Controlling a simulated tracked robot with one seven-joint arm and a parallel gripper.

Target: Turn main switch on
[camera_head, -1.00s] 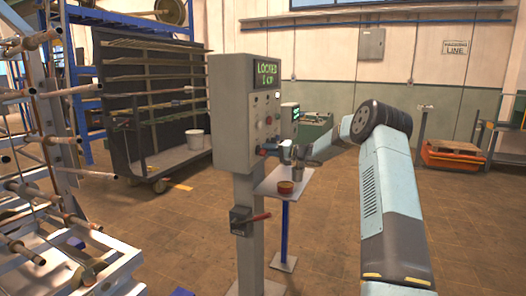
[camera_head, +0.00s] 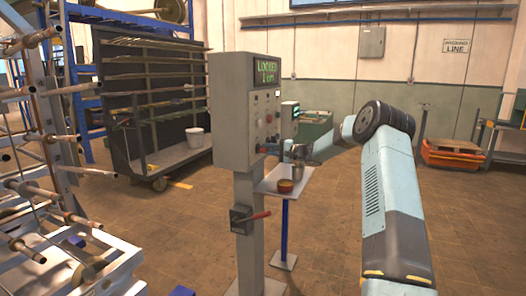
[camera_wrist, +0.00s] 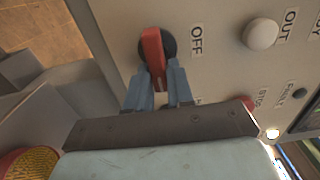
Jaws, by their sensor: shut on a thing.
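The main switch is a red handle on a round black base (camera_wrist: 171,44) in the wrist view, on the panel face beside an "OFF" label. The red handle (camera_wrist: 152,48) runs down between my fingers. My gripper (camera_wrist: 160,85) is shut on its lower part, a finger on each side. In the head view my gripper (camera_head: 272,149) is at the lower part of the front face of the grey control box (camera_head: 229,115). The switch itself is mostly hidden there by my gripper. The box's green display (camera_head: 266,72) reads "LOCKED" above a smaller line.
A small shelf (camera_head: 270,187) with a reddish-brown pot (camera_head: 285,187) lies just below my gripper. A red lever (camera_head: 258,216) sticks out from the post under the box. White buttons, including one labelled "OUT" (camera_wrist: 261,34), are close by. A rack stands at left.

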